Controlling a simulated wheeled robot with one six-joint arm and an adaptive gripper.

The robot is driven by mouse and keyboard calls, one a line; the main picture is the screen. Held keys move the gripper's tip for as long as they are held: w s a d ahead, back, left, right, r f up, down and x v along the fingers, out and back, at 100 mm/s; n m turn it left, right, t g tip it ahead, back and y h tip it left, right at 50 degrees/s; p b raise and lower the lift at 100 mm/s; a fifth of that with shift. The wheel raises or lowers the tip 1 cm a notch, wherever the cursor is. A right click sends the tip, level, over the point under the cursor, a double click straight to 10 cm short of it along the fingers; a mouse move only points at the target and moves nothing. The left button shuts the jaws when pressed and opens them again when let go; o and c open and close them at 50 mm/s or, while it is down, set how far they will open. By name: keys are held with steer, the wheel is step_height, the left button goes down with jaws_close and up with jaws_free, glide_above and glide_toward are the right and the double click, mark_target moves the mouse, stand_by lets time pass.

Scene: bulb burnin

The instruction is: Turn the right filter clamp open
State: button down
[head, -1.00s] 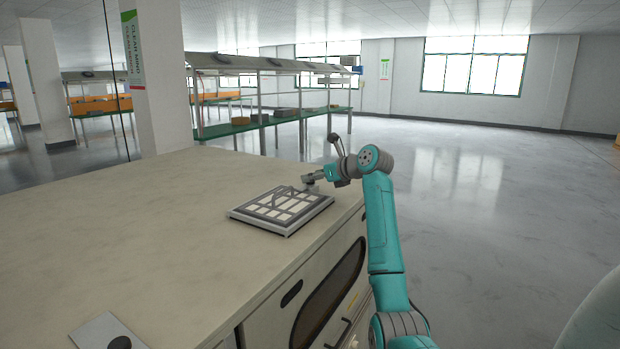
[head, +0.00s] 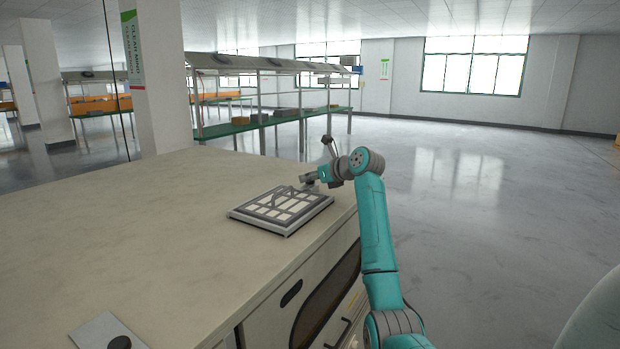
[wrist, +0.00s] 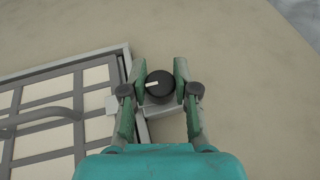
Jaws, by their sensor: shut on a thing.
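The filter (head: 283,210) is a flat framed grid of pale panels on the beige cabinet top, with an arched handle. In the wrist view the filter frame (wrist: 60,72) lies at the left. The right filter clamp (wrist: 159,85) is a round black knob with a white mark, on a small grey block beside the frame's edge. The white mark points roughly left. My gripper (wrist: 160,82) is shut on the knob, one finger on each side. In the head view my gripper (head: 309,179) is at the filter's far right corner, and the knob is hidden or too small to tell.
The cabinet top (head: 150,220) is clear to the left of the filter. A small plate with a black knob (head: 119,343) sits at the near edge. A shelf rack (head: 270,120) stands behind. Open floor lies to the right.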

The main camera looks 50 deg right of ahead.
steer(key=m+g+h, duration=0.1)
steer(key=m+h, duration=0.1)
steer(key=h, duration=0.1)
steer(key=shift+a+m, duration=0.1)
steer(key=shift+m, duration=0.3)
steer(key=shift+m+g+h, duration=0.3)
steer(key=shift+m+h, duration=0.4)
steer(key=shift+h, duration=0.1)
steer(key=c, duration=0.9)
jaws_free()
steer(key=shift+o, duration=0.2)
steer(key=shift+s, duration=0.1)
steer(key=shift+v, duration=3.6)
